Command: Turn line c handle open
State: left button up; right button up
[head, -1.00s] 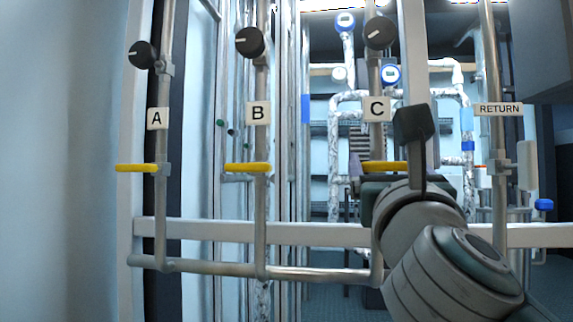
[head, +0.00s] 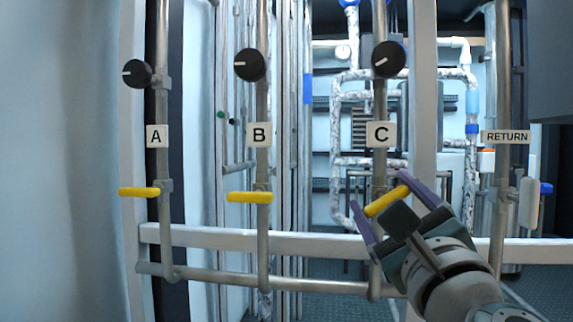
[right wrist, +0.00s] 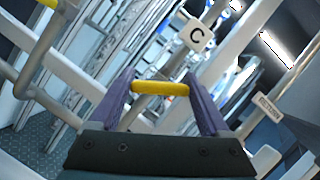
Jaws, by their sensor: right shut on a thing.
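The yellow line C handle (head: 387,201) is on the pipe (head: 380,165) below the C label (head: 381,134). In the head view it is tilted, its right end higher than its left. My right gripper (head: 380,193) is shut on it, with a purple finger at each end of the bar. The right wrist view also shows the handle (right wrist: 160,88) spanning the space between the two fingers (right wrist: 159,79). The handle's joint to the pipe is partly hidden by my gripper. My left gripper is not in view.
Yellow handles on line A (head: 139,192) and line B (head: 250,197) lie level. A white horizontal beam (head: 310,245) runs behind the pipes. The RETURN pipe (head: 502,90) stands at right.

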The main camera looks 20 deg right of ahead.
jog(key=n+y+p, duration=0.1)
jog(key=n+p, duration=0.2)
jog(key=p, duration=0.1)
jog(key=n+g+y+p, duration=0.1)
jog(key=n+p, duration=0.3)
jog(key=n+g+y+p, duration=0.1)
jog(key=n+y+p, duration=0.1)
jog(key=n+p, duration=0.2)
jog(key=shift+r+p, duration=0.2)
jog(key=shift+p, duration=0.35)
jog(key=shift+f+n+g+p, duration=0.3)
jog(key=shift+n+p, duration=0.7)
jog(key=shift+p, duration=0.15)
jog(key=o, duration=1.2)
